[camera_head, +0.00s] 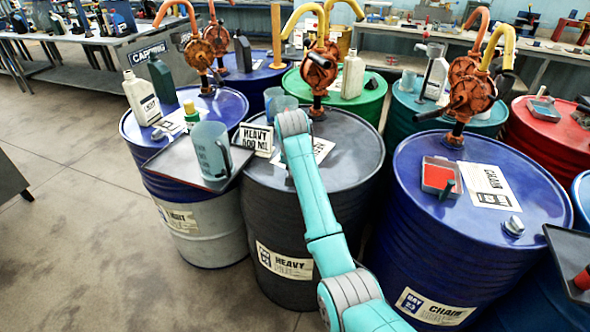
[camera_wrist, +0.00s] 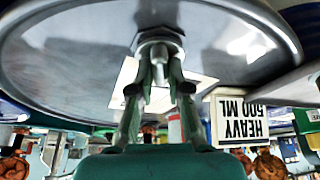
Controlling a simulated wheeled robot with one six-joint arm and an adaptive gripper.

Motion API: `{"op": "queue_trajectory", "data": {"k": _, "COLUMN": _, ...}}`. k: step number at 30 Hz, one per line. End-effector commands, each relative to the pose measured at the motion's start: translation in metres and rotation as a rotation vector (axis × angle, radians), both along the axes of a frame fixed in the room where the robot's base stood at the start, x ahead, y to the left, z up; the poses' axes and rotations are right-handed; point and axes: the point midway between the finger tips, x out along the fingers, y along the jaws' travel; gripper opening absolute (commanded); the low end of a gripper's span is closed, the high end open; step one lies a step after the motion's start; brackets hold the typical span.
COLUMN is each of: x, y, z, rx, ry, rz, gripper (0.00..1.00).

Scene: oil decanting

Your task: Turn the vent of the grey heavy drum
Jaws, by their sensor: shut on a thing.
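The grey heavy drum (camera_head: 355,150) stands upright in the middle of the head view, with a HEAVY label (camera_head: 285,262) on its dark side. Its grey lid (camera_wrist: 75,65) fills the upper wrist view. The vent (camera_wrist: 158,48) is a small metal fitting on the lid. My gripper (camera_wrist: 162,80) is shut on the vent, with a green finger on each side; the lower part of the vent shows between them. In the head view my arm hides the vent and the gripper.
An orange pump (camera_head: 319,70) stands at the back of the lid. A HEAVY 500 ML sign (camera_head: 257,139) is left of my arm; it shows in the wrist view (camera_wrist: 240,120). A tray with a jug (camera_head: 210,150) is farther left. Blue drums (camera_head: 480,260) stand close on both sides.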

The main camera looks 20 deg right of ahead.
Motion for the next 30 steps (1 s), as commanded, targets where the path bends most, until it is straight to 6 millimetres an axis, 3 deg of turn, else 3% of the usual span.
{"op": "queue_trajectory", "data": {"k": 10, "x": 0.0002, "y": 0.0005, "z": -0.0004, "rx": 0.0, "ry": 0.001, "rz": -0.139, "gripper": 0.0}}
{"op": "queue_trajectory", "data": {"k": 26, "x": 0.0002, "y": 0.0004, "z": -0.0003, "rx": 0.0, "ry": 0.001, "rz": -0.165, "gripper": 0.0}}
{"op": "queue_trajectory", "data": {"k": 27, "x": 0.0002, "y": 0.0004, "z": -0.0003, "rx": 0.0, "ry": 0.001, "rz": -0.164, "gripper": 0.19}}
{"op": "queue_trajectory", "data": {"k": 30, "x": 0.0002, "y": 0.0005, "z": -0.0003, "rx": 0.0, "ry": 0.001, "rz": -0.164, "gripper": 0.42}}
